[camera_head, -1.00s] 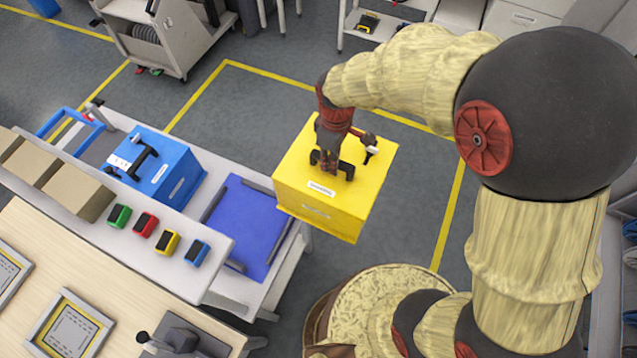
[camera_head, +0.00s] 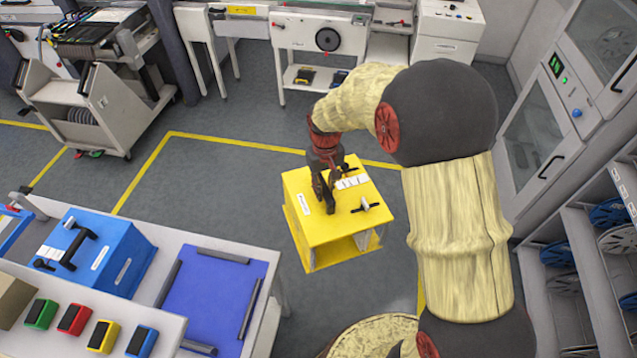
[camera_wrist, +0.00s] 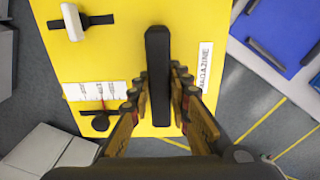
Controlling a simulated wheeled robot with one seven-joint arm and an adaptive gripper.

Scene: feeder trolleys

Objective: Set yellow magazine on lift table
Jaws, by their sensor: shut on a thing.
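The yellow magazine (camera_head: 345,212) is a box with a black top handle, white labels and an open side with a hollow inside. My gripper (camera_head: 325,190) is shut on its handle and holds it in the air over the floor, right of the table. In the wrist view the fingers (camera_wrist: 160,95) close on both sides of the black handle, above the yellow top (camera_wrist: 215,30). A bare blue pad with dark rails (camera_head: 208,300) lies on the white table at the lower left; I cannot tell whether this is the lift table. Its corner also shows in the wrist view (camera_wrist: 280,30).
A blue magazine (camera_head: 95,250) stands left of the blue pad. Green, red, yellow and blue small blocks (camera_head: 90,330) line the near shelf. A grey trolley (camera_head: 95,105) stands at the back left. Reel shelves (camera_head: 590,240) stand at the right. Floor between is clear.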

